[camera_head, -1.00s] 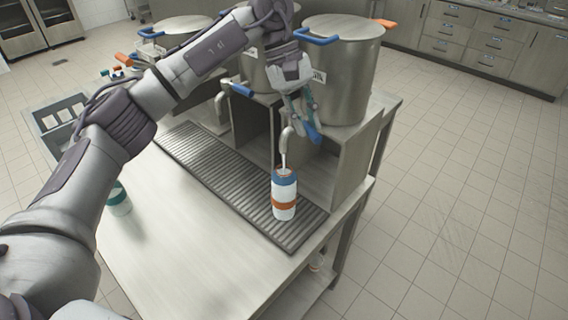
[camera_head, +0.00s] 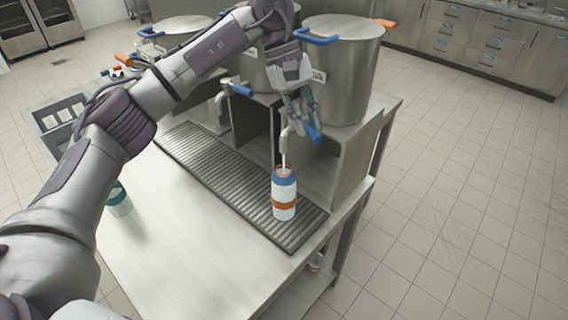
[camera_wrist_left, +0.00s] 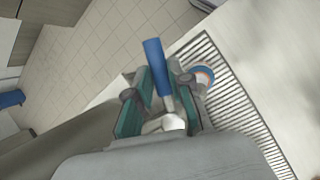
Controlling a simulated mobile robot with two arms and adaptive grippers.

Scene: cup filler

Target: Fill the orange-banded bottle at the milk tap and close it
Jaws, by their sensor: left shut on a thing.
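The orange-banded bottle (camera_head: 284,190) stands upright on the drip grate (camera_head: 205,165) under the right-hand tap (camera_head: 285,135). Its top is open and a thin white stream runs from the spout into it. In the left wrist view the bottle (camera_wrist_left: 204,76) shows just right of the fingers. My left gripper (camera_head: 305,118) is shut on the blue tap handle (camera_head: 313,133) below the large steel pot (camera_head: 342,70). The handle (camera_wrist_left: 156,66) also shows between the fingers (camera_wrist_left: 158,100) in the left wrist view. The milk level is hidden. My right gripper is not in view.
A second tap with a blue handle (camera_head: 242,90) is left of my gripper. A green-banded bottle (camera_head: 119,200) stands on the counter (camera_head: 190,255), partly behind my left arm. A grey crate (camera_head: 62,112) is at the left. The front counter is clear.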

